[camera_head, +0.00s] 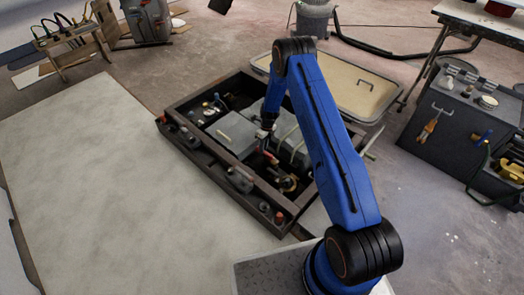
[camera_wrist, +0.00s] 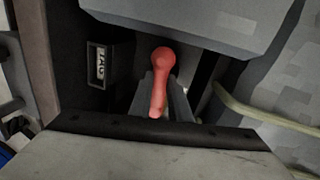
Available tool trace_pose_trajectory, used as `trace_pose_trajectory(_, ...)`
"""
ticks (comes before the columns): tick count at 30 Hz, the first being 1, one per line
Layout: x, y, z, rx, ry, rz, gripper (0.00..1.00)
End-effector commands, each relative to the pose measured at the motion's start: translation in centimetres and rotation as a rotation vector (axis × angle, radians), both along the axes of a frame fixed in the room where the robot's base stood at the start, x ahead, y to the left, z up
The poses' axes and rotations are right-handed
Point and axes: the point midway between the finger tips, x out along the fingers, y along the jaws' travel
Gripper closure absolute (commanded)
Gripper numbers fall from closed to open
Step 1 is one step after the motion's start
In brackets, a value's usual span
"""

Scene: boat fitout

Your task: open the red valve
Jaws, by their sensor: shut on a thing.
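The red valve's handle (camera_wrist: 159,80) shows in the middle of the wrist view, a lever with a rounded far end, pointing toward the lower edge of the picture. My gripper (camera_wrist: 163,97) has its grey fingers on both sides of this handle and is shut on it. In the head view my gripper (camera_head: 265,136) reaches down into an open dark-framed box (camera_head: 222,168), among grey units. The valve's body and pipe are hidden in the wrist view, and the handle is too small to make out surely in the head view.
A grey block (camera_wrist: 190,18) lies close beyond the handle, and a pale hose (camera_wrist: 262,113) runs at the right. A tan-topped hatch cover (camera_head: 335,85) lies behind the box.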

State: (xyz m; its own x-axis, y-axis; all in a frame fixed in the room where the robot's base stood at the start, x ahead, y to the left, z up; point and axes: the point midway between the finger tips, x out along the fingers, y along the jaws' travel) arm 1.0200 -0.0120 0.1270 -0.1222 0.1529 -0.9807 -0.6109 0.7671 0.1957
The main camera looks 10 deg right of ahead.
Motion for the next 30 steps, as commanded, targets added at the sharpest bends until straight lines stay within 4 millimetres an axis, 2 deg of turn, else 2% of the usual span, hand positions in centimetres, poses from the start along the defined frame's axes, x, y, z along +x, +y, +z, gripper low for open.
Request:
trace_pose_trajectory(9, 0.33, -0.47, 0.05, 0.0, -0.001, -0.089, 1.0)
trace_pose_trajectory(23, 0.38, -0.54, 0.05, 0.0, -0.002, -0.101, 1.0)
trace_pose_trajectory(24, 0.38, -0.54, 0.05, 0.0, -0.002, -0.1, 0.76)
trace_pose_trajectory(25, 0.38, -0.54, 0.05, 0.0, -0.002, -0.1, 0.69)
trace_pose_trajectory(26, 0.37, -0.54, 0.04, 0.0, -0.002, -0.1, 0.64)
trace_pose_trajectory(30, 0.34, -0.52, 0.03, -0.001, -0.001, -0.1, 0.64)
